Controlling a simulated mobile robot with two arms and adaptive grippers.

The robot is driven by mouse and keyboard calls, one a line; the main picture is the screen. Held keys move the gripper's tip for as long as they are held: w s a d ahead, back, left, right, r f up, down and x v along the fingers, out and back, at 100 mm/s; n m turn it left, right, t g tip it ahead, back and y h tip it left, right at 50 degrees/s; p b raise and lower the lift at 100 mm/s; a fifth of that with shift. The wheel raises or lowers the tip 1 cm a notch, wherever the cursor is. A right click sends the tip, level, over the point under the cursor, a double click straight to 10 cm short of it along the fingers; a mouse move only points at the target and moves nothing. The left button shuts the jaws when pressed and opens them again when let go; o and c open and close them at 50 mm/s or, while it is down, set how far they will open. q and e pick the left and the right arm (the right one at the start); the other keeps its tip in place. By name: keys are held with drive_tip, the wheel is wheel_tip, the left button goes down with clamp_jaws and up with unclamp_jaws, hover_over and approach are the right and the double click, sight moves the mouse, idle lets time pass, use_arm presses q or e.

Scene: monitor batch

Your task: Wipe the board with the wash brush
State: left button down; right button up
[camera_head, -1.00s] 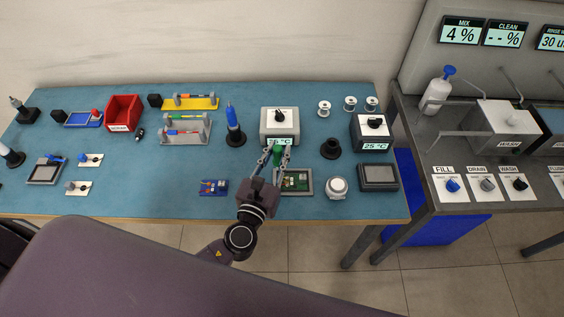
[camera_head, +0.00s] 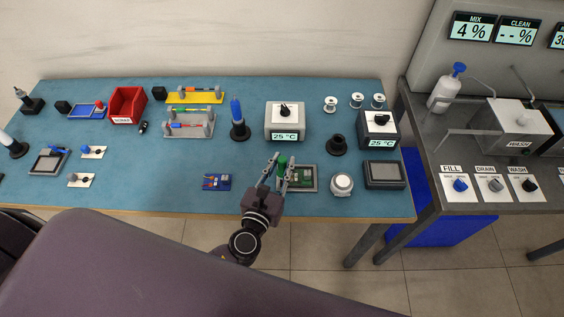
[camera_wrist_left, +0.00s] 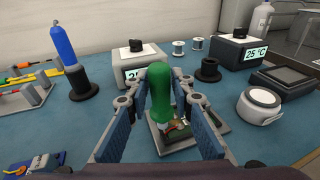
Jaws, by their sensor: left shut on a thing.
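My left gripper (camera_head: 275,177) is shut on a green-handled brush (camera_head: 282,163), which stands between its fingers. The brush also shows in the left wrist view (camera_wrist_left: 159,95), handle up, with its lower end at or just above the board; I cannot tell if it touches. The green circuit board (camera_head: 301,178) lies in a grey holder (camera_head: 314,184) on the blue bench, and it also shows in the left wrist view (camera_wrist_left: 181,128), partly hidden by the brush and fingers. My right gripper is not in view.
A blue-and-red module (camera_head: 216,182) lies left of the gripper. A round white-lidded container (camera_head: 342,182) and a dark flat box (camera_head: 384,174) stand to the right. Behind are a 25 °C station (camera_head: 285,121), a black stand (camera_head: 337,146) and a blue-handled tool (camera_head: 237,112).

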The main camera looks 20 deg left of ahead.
use_arm(q)
drive_tip(key=shift+f+b, duration=0.55)
drive_tip(key=shift+f, duration=0.05)
idle(0.6)
drive_tip(key=shift+w+d, duration=0.25)
drive_tip(key=shift+d, duration=0.7)
drive_tip(key=shift+w+d, duration=0.1)
drive_tip(key=shift+d, duration=0.9)
drive_tip(key=shift+r, duration=0.1)
drive_tip(key=shift+a, duration=0.6)
drive_tip(key=shift+s+a, duration=0.35)
drive_tip(key=shift+a, duration=0.9)
